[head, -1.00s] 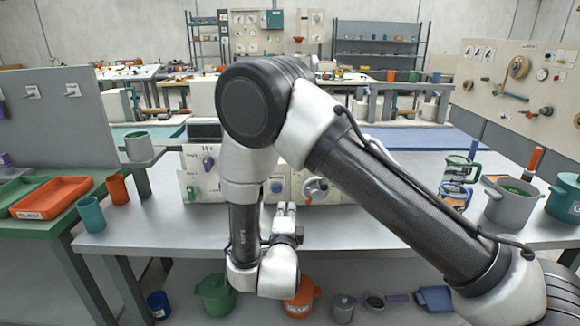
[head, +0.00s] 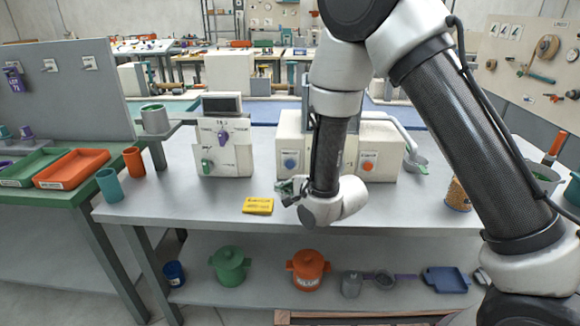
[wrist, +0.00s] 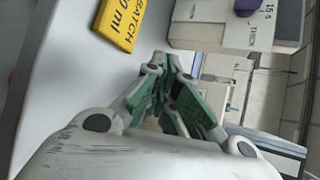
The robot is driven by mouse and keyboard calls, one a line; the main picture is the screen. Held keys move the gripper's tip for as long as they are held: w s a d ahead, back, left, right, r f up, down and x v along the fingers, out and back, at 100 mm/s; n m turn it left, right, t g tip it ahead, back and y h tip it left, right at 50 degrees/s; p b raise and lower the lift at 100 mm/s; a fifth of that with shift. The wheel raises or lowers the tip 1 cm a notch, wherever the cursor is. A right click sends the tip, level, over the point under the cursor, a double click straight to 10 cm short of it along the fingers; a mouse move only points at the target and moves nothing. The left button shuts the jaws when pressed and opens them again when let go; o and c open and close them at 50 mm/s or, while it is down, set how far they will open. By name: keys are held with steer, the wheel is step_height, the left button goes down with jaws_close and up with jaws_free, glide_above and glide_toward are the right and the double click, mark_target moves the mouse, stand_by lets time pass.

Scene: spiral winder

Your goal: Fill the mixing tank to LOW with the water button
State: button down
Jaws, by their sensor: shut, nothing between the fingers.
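A white machine (head: 335,128) on the bench has a blue button (head: 290,163) on its left front and an orange button (head: 368,162) on its right front. The button labels are too small to read. A pipe runs off its right side towards a grey bowl-like vessel (head: 417,163). I cannot tell which vessel is the mixing tank, and no LOW mark is readable. My gripper (head: 287,188) is shut and empty, in front of and a little below the blue button, pointing left. In the wrist view its green-padded fingers (wrist: 168,72) are together. My forearm hides the machine's middle.
A yellow card (head: 258,206) reading BATCH lies left of my gripper. A smaller white box (head: 221,150) with purple and green knobs stands behind it. A grey pot (head: 155,119) is on a side shelf. Teal (head: 110,185) and orange (head: 134,160) cups stand left. The bench front is mostly clear.

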mark_target(288, 168)
steer(key=shift+w, duration=0.1)
steer(key=shift+w+d, duration=0.15)
steer(key=shift+w, duration=4.2)
steer(key=shift+w, duration=0.4)
steer(key=shift+w, duration=0.4)
stand_by(2.7)
